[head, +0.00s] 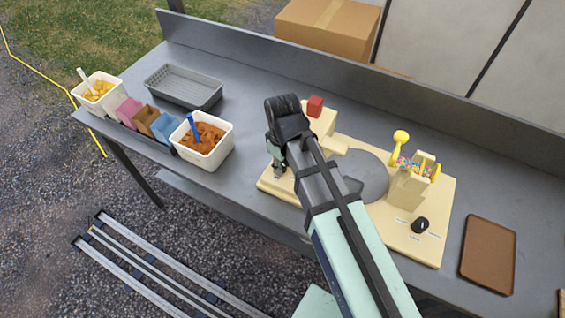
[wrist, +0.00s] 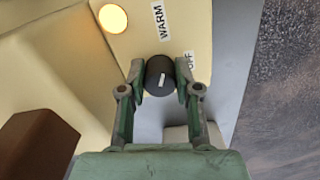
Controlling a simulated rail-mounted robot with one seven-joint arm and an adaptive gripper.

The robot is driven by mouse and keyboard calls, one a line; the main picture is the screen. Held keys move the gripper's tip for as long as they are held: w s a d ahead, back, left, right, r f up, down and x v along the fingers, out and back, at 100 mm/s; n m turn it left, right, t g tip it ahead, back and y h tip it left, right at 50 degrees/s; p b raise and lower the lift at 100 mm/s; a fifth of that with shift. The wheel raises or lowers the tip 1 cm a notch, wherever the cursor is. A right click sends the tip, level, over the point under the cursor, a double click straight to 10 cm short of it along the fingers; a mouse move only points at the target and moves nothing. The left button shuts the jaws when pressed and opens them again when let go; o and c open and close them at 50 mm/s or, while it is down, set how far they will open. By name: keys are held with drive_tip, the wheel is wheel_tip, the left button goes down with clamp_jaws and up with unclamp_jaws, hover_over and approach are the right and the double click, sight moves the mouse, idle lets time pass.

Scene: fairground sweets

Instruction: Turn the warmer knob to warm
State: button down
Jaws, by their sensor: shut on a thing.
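The warmer knob (wrist: 158,70) is a small dark round knob with a white mark on its face. It sits on the cream panel (wrist: 185,30) between my fingertips in the wrist view. My gripper (wrist: 160,79) is shut on it, one finger on each side. The WARM label (wrist: 159,22) is printed above the knob, and the OFF label (wrist: 190,62) is to its right, partly hidden by a finger. I cannot tell which label the white mark points to. In the head view my gripper (head: 278,168) is low at the left end of the cream machine base, and this knob is hidden.
A round pale-yellow light (wrist: 113,18) glows on the panel. Another black knob (head: 420,225) is at the base's right end. A grey disc (head: 360,176) and yellow-handled dispenser (head: 412,185) stand beside my arm. A brown tray (head: 488,255) lies right; white food tubs (head: 217,158) stand left.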

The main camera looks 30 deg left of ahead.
sight(283, 164)
drive_tip(key=shift+n, duration=0.5)
drive_tip(key=c, duration=0.8)
unclamp_jaws()
drive_tip(key=shift+r, duration=0.1)
wheel_tip(283, 164, up, 12)
drive_tip(key=shift+f, duration=0.25)
wheel_tip(283, 164, down, 12)
drive_tip(key=shift+r, duration=0.1)
idle(0.5)
drive_tip(key=shift+r, duration=0.1)
